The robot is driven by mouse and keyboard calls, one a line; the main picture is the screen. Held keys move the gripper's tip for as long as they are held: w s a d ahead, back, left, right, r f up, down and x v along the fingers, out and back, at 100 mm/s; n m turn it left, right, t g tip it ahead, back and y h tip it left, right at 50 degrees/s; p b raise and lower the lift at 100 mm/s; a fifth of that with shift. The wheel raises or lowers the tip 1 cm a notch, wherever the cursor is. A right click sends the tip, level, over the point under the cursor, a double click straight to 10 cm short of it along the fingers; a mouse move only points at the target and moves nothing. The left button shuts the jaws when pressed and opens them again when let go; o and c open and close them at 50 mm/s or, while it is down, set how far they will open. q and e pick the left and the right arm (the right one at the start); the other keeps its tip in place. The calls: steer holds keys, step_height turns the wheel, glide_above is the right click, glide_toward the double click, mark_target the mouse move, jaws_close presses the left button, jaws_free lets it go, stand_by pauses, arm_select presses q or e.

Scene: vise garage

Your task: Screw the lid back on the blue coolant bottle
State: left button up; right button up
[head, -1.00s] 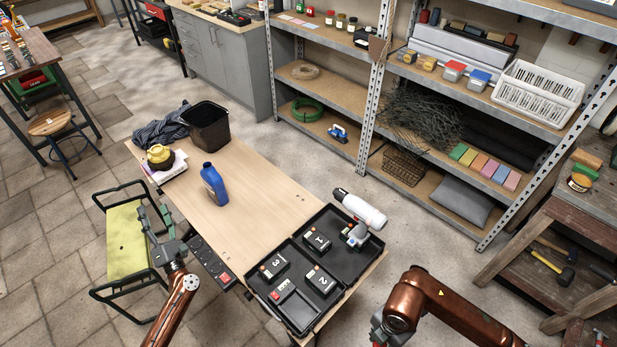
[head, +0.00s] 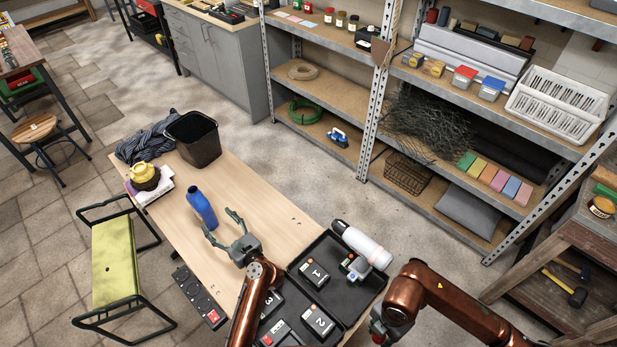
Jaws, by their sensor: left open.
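The blue coolant bottle (head: 201,208) stands on the wooden table, left of the table's middle. No separate lid can be made out in this view, and I cannot tell whether one sits on the bottle's neck. My left gripper (head: 218,222) is open, its two fingers spread and pointing towards the bottle from the front right. The fingertips are close to the bottle's lower part. Nothing shows between them, and I cannot tell whether they touch it.
A black case (head: 338,303) with numbered boxes and a white bottle (head: 362,245) occupy the right end. The table's middle (head: 275,215) is clear.

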mark_target(207, 210)
steer(key=shift+w, duration=0.4)
steer(key=shift+s+r, duration=0.15)
steer(key=shift+s, duration=0.35)
steer(key=shift+s+r, duration=0.15)
steer(key=shift+s, duration=0.15)
arm_select(q)
steer(key=x, duration=0.5)
steer(key=shift+w+a+r, duration=0.15)
steer(key=shift+w, duration=0.1)
arm_select(e)
steer(key=shift+w+f, duration=0.5)
arm_select(q)
steer(key=shift+w+a+r, duration=0.1)
steer(key=shift+a, duration=0.2)
arm_select(e)
steer(key=shift+s, duration=0.15)
arm_select(q)
steer(key=shift+w+a, duration=0.15)
steer(key=shift+w, duration=0.15)
steer(key=shift+a, duration=0.1)
